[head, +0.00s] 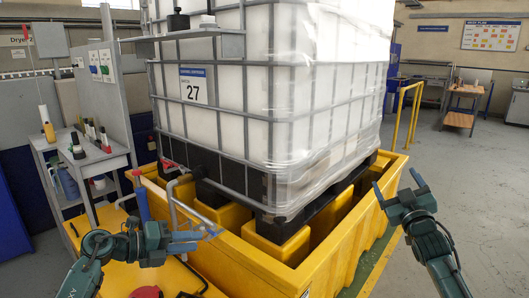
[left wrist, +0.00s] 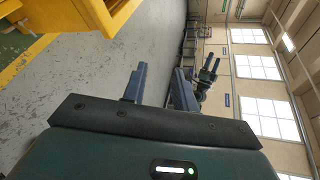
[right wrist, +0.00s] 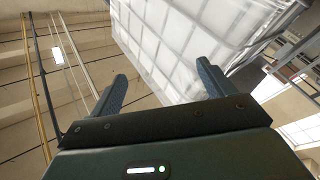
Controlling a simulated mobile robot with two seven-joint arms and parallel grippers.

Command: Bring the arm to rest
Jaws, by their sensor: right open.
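My left gripper (head: 205,238) is in front of the near left corner of the yellow bund, its fingers pointing right. In the left wrist view my left gripper (left wrist: 160,85) has its two fingers apart with nothing between them. My right gripper (head: 396,184) is raised at the right side of the bund, open and empty. In the right wrist view its fingers (right wrist: 163,85) are wide apart, with the white tank beyond them. Both arms are held out in front of me.
A caged white tank (head: 320,85) stands on a black pallet in the yellow bund (head: 262,264). A grey pipe and a blue-handled tool (head: 141,198) are close to my left gripper. A grey cart (head: 97,160) stands at left. Open floor (head: 480,190) lies at right.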

